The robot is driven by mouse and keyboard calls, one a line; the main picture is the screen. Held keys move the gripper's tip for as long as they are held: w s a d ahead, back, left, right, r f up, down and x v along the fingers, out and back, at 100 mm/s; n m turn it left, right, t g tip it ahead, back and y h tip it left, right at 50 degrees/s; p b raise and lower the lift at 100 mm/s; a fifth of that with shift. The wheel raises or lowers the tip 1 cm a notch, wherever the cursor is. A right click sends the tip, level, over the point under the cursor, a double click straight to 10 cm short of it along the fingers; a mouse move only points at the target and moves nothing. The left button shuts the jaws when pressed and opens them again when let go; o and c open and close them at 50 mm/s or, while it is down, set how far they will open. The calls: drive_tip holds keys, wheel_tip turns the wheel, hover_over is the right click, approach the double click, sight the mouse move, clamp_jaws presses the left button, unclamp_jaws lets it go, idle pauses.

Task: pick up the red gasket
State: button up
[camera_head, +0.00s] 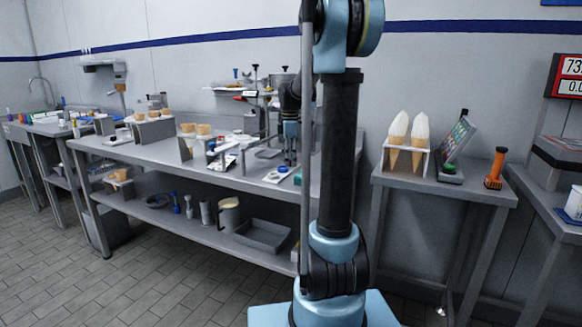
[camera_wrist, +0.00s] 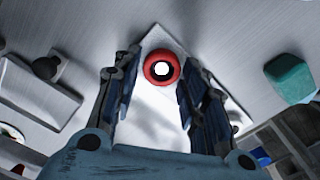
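The red gasket (camera_wrist: 150,67) is a small ring with a pale centre, lying on a light surface at the upper middle of the wrist view. My gripper (camera_wrist: 158,72) is open, with one dark finger on each side and the gasket showing between and just beyond the fingertips. I cannot tell whether the fingers touch it. In the head view my gripper (camera_head: 291,155) points down over the right part of the long metal bench (camera_head: 165,151). I cannot make out the gasket there.
A teal block (camera_wrist: 292,78) lies right of the gasket, and a grey tray (camera_wrist: 32,100) with a dark round knob (camera_wrist: 46,67) lies left. A cone stand (camera_head: 404,155), a tablet (camera_head: 459,137) and an orange-black tool (camera_head: 495,168) stand on the right-hand table.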

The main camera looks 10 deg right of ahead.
drive_tip(key=shift+f, duration=0.2)
drive_tip(key=c, duration=0.5)
drive_tip(key=shift+o, duration=0.2)
